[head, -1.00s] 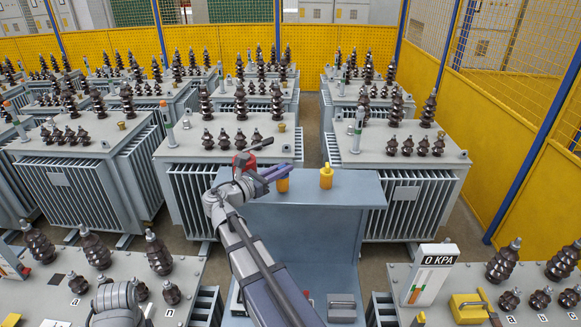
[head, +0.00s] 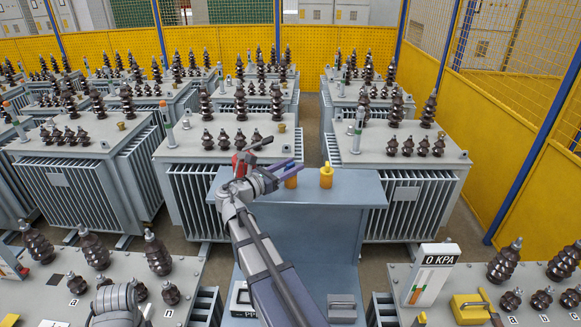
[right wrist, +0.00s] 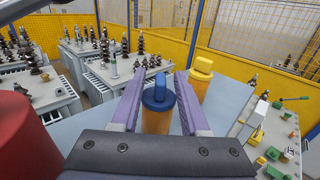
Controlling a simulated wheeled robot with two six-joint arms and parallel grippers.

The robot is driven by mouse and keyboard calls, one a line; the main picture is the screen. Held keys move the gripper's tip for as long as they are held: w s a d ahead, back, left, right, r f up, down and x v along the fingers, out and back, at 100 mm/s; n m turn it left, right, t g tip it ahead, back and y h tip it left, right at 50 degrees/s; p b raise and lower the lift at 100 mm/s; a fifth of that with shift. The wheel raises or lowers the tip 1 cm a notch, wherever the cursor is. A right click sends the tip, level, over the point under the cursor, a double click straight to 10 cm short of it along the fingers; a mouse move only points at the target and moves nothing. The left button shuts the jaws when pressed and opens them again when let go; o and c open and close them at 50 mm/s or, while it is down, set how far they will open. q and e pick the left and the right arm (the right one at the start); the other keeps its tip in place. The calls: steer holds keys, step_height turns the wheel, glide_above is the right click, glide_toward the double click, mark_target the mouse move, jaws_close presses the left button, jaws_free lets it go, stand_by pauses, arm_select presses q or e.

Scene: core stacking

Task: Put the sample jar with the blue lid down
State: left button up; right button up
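The sample jar with the blue lid (right wrist: 158,98) has an orange-yellow body and stands upright between the purple fingers of my right gripper (right wrist: 160,88). The fingers lie close against both its sides. In the head view my right gripper (head: 283,170) is over the grey-blue stand (head: 320,215), and the jar's body (head: 291,182) shows below the fingers. I cannot tell whether its base touches the top. A jar with a yellow lid (head: 327,177) stands to its right, also in the right wrist view (right wrist: 200,78).
Grey transformers with dark insulators (head: 225,150) stand behind the stand and on both sides. A 0 KPA gauge (head: 431,275) is at the front right. A yellow fence (head: 500,150) runs along the right. The stand's top right of the yellow-lidded jar is clear.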

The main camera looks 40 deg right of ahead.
steer(key=shift+r, duration=0.2)
steer(key=s+a, duration=0.1)
steer(key=a, duration=1.1)
